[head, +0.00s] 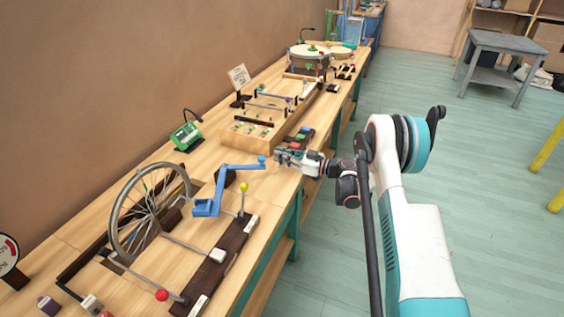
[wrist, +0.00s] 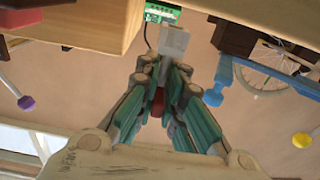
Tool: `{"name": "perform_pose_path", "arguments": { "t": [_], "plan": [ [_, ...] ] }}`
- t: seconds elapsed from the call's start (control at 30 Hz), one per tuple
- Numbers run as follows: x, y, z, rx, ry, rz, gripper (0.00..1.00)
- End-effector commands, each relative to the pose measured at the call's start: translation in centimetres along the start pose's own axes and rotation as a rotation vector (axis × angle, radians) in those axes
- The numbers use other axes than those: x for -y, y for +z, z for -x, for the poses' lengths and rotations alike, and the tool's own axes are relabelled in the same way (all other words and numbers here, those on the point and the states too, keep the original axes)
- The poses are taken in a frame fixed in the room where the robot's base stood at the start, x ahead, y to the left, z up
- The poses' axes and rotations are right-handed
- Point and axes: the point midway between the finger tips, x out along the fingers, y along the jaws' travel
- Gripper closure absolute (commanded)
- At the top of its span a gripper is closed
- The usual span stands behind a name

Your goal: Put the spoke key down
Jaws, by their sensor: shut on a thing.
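My gripper (head: 283,157) is over the front part of the workbench (head: 135,165), just right of the blue crank's ball. In the wrist view its fingers (wrist: 168,72) are closed together on the spoke key (wrist: 173,42). A pale grey, blocky end of the key sticks out past the fingertips, and a dark red part shows between the fingers. The rest of the key is hidden by the fingers. In the head view the key is too small to make out clearly. I cannot tell whether it touches the bench.
The blue crank (head: 222,182) and spoked wheel (head: 148,212) stand to the left. A wooden box (head: 262,135) is behind my gripper, and a green meter (head: 186,135) is near the wall. Bare bench top lies between meter and crank.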

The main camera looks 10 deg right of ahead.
Motion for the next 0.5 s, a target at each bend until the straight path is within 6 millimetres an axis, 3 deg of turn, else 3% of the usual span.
{"name": "perform_pose_path", "arguments": {
  "t": [0.1, 0.47, 0.5],
  "plan": [
    [0.01, 1.54, 0.01, 0.000, 0.000, 0.000, 1.00],
    [0.01, 1.72, 0.00, 0.000, 0.000, 0.000, 1.00],
    [0.01, 1.70, 0.01, 0.000, 0.000, 0.000, 0.85]
  ]
}}
